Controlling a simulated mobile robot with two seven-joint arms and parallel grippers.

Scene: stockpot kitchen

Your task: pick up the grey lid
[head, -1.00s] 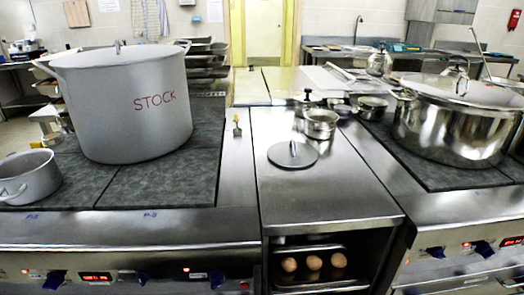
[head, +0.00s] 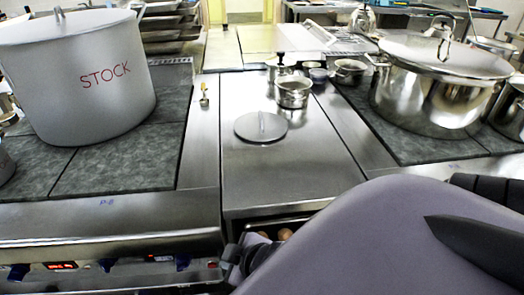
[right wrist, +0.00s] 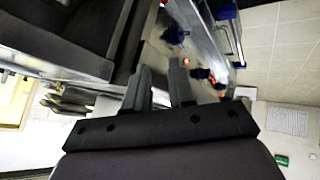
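The grey lid (head: 261,127) is a flat disc with an upright fin-like handle. It lies on the steel counter between the two hobs in the head view, with nothing on it. My right arm reaches in from the lower right, and the right gripper (head: 235,262) shows partly at the counter's front edge, below and nearer than the lid, apart from it. In the right wrist view the right gripper (right wrist: 162,82) has its two fingers apart with nothing between them. The lid cannot be made out there. My left gripper is not in view.
A large STOCK pot (head: 75,85) stands on the left hob and a shiny lidded pot (head: 425,95) on the right hob. Small pans, one a steel saucepan (head: 293,92), stand behind the lid. A small brush-like tool (head: 204,96) lies left of it. The counter before the lid is clear.

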